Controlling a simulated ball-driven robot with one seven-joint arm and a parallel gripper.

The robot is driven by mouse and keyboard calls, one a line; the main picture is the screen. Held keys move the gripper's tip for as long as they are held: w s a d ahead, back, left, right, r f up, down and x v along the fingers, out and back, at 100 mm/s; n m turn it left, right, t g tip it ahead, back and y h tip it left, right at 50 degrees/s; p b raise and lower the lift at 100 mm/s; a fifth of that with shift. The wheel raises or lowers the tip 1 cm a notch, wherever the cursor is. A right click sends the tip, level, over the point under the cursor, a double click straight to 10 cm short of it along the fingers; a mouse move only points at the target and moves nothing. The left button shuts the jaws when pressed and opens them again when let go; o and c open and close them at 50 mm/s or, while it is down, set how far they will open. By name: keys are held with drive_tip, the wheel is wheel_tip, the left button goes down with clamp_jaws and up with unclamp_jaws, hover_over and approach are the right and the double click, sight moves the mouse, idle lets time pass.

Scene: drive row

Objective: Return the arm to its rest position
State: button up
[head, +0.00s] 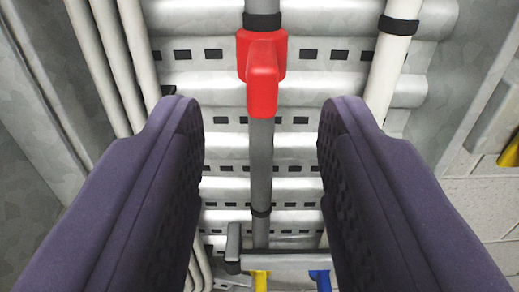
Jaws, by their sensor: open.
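My gripper (261,112) shows in the head view as two dark purple padded fingers, one at each side. They are wide open with nothing between them. Beyond the fingertips, near the top middle, is a red valve handle (263,75) on a vertical grey pipe (262,170). The red handle is apart from both fingers, and the pipe runs down through the gap between them. The rest of my arm is not in view.
White pipes (110,60) run along the left and another pale pipe (388,65) stands on the right. Behind is a ribbed, slotted metal panel (205,85). Low in the middle is a grey bracket (285,262) with yellow and blue parts. A yellow piece (510,150) shows at the right edge.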

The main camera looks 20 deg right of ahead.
idle(0.4)
drive_tip(key=s+d+f+n+y+b, duration=0.1)
drive_tip(key=s+n+y+b, duration=0.1)
drive_tip(key=s+b, duration=1.3)
drive_tip(key=s+d+f+n+g+y+b, duration=0.1)
drive_tip(key=s+y+b, duration=0.3)
drive_tip(key=s+b, duration=1.1)
drive_tip(key=d+f+n+b, duration=0.1)
drive_tip(key=b, duration=0.7)
drive_tip(key=shift+s+n+y, duration=0.25)
drive_tip(key=shift+n+y, duration=0.05)
drive_tip(key=shift+y, duration=0.1)
